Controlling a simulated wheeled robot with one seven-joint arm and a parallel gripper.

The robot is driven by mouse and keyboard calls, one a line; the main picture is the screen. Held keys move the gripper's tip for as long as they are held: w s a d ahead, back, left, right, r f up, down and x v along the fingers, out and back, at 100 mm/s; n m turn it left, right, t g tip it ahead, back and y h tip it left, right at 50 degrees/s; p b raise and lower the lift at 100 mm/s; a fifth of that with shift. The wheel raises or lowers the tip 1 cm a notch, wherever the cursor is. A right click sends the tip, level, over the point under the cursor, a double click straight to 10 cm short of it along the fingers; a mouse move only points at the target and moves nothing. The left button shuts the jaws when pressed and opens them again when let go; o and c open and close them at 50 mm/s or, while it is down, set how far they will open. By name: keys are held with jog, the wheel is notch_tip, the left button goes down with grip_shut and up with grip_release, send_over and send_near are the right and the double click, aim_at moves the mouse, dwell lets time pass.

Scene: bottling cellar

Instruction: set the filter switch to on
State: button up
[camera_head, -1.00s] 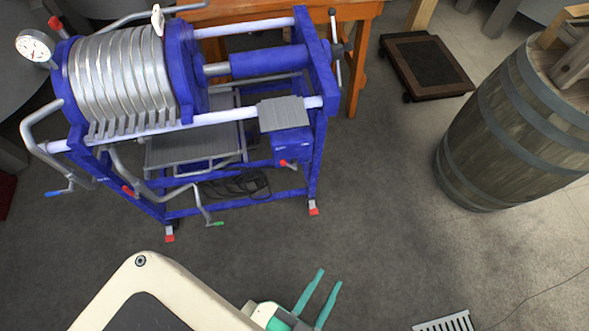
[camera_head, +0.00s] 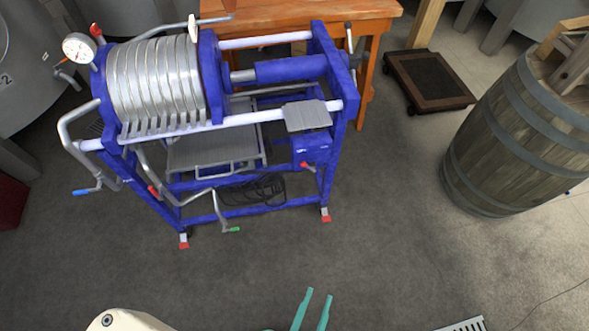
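The filter (camera_head: 160,80) is a blue-framed machine with a stack of round silver plates, at the upper left. A blue box (camera_head: 312,149) hangs under its right end, below a grey plate. A small lever with a red tip (camera_head: 305,165) sticks out low on the box's front; it looks like the switch, but its on or off marking is too small to read. My gripper (camera_head: 319,292) shows two teal fingers at the bottom edge, apart with nothing between them. It is well in front of the filter, not touching it.
A wooden barrel (camera_head: 520,140) stands at the right. A low wheeled platform (camera_head: 428,80) is at the upper right, and an orange wooden table (camera_head: 370,22) is behind the filter. A floor grate (camera_head: 465,325) lies at the lower right. The grey floor before the filter is clear.

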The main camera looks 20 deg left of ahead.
jog(key=w+a+f+n+t+y, duration=0.1)
jog(key=w+a+f+n+y, duration=0.35)
jog(key=w+f, duration=1)
jog(key=w+a+n, duration=0.2)
jog(key=w+a, duration=0.2)
jog(key=w, duration=0.5)
jog(key=w+a+f+n+y, duration=0.1)
jog(key=w+a, duration=0.4)
jog(key=w, duration=0.5)
jog(key=w+a+f+n, duration=0.1)
jog(key=w+a+n, duration=0.2)
jog(key=w, duration=0.6)
jog(key=shift+w+a+f+y, duration=0.25)
jog(key=shift+w+a+y, duration=0.1)
jog(key=shift+a, duration=0.9)
grip_shut()
jog(key=shift+r, duration=0.1)
